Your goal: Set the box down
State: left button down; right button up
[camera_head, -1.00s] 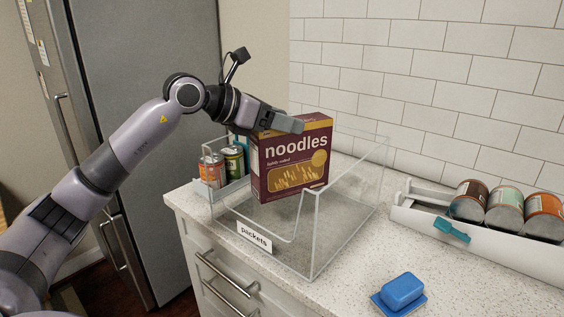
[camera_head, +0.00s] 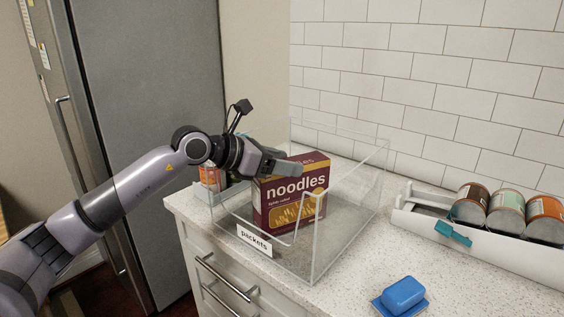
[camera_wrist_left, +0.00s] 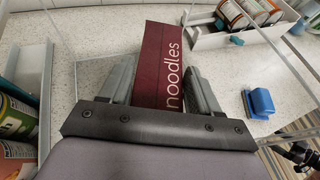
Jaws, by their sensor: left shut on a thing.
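The maroon noodles box (camera_head: 290,203) is upright inside the clear bin labelled "packets" (camera_head: 254,241), towards its left end. My left gripper (camera_head: 280,166) is shut on the box near its top. In the left wrist view the box (camera_wrist_left: 160,65) sits between the two fingers (camera_wrist_left: 160,85). The bin's front wall crosses in front of the box's lower part. I cannot tell whether the box's base touches the bin's floor.
A white can rack (camera_head: 490,232) with several cans stands at the right. A blue sponge-like block (camera_head: 403,294) lies on the front counter. Cans (camera_head: 211,177) stand left of the bin, partly hidden by my arm. The bin's right part is empty.

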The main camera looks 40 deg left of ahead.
pick_arm(q)
jog(key=c, duration=0.6)
grip_release()
jog(key=shift+f, duration=0.2)
jog(key=shift+c, duration=0.2)
jog(key=o, duration=0.4)
jog(key=shift+s+r, duration=0.1)
jog(key=shift+r, duration=0.15)
jog(key=b+v, duration=0.1)
jog(key=v, duration=0.1)
jog(key=b+v, duration=0.1)
jog(key=v, duration=0.2)
jog(key=shift+s+a+f+b, duration=0.15)
jog(key=shift+s+b, duration=0.05)
jog(key=shift+b, duration=0.1)
jog(key=shift+r+b+v, duration=0.15)
jog(key=shift+b+v, duration=1.25)
jog(key=shift+v, duration=0.25)
jog(key=shift+r+b+v, duration=0.15)
jog(key=shift+b+v, duration=1.2)
jog(key=shift+v, duration=0.25)
